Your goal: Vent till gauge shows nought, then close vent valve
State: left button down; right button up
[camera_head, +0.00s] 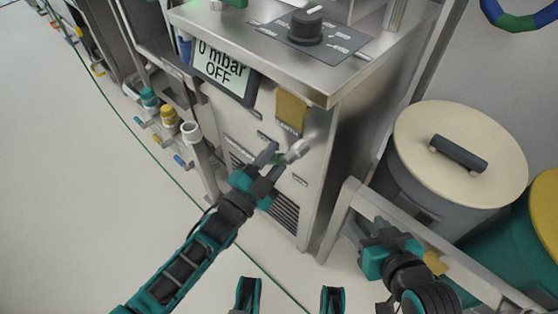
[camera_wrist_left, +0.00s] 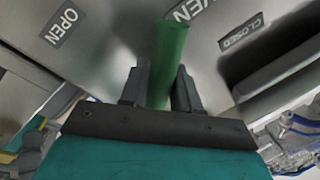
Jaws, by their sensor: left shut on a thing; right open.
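The gauge display (camera_head: 225,70) on the cabinet front reads "0 mbar" and "OFF". My left gripper (camera_head: 279,157) is at the lower front of the cabinet. In the left wrist view my left gripper (camera_wrist_left: 160,90) is shut on the green vent valve handle (camera_wrist_left: 171,50). The handle reaches up past the partly hidden "VEN" label (camera_wrist_left: 193,8), with the "OPEN" label (camera_wrist_left: 61,26) to its left and the "CLOSED" label (camera_wrist_left: 241,32) to its right. The valve body is mostly hidden. My right gripper (camera_head: 362,240) is open and empty by a metal rail.
A black knob (camera_head: 306,27) stands on top of the steel cabinet (camera_head: 325,130). A grey bin with a cream lid (camera_head: 450,135) and a green bin with a yellow lid (camera_head: 546,215) stand at right behind the metal rail (camera_head: 440,247). Floor at left is clear.

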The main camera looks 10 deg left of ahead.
pick_arm(q)
jog(key=m, duration=0.1)
jog(key=r+m+h, duration=0.1)
jog(key=m, duration=0.1)
jog(key=a+r+m, duration=0.1)
jog(key=m, duration=0.1)
jog(key=shift+w+p, duration=0.3)
jog(key=shift+w, duration=0.1)
jog(key=shift+w+a+r+m+g+h, duration=0.1)
jog(key=shift+r+m+g+h, duration=0.3)
jog(key=shift+m, duration=0.95)
jog(key=shift+a+r+m+g+h, duration=0.1)
jog(key=shift+r+m+h, duration=0.45)
jog(key=shift+m, duration=0.8)
pick_arm(e)
jog(key=shift+s+d+r, duration=0.1)
jog(key=shift+s+r, duration=0.05)
pick_arm(q)
jog(key=shift+r, duration=0.2)
jog(key=c, duration=0.9)
grip_release()
jog(key=shift+c, duration=0.2)
jog(key=p+v, duration=0.2)
jog(key=v, duration=1.1)
pick_arm(e)
jog(key=shift+s+d+r, duration=0.15)
jog(key=shift+d+r, duration=0.05)
jog(key=shift+d, duration=0.05)
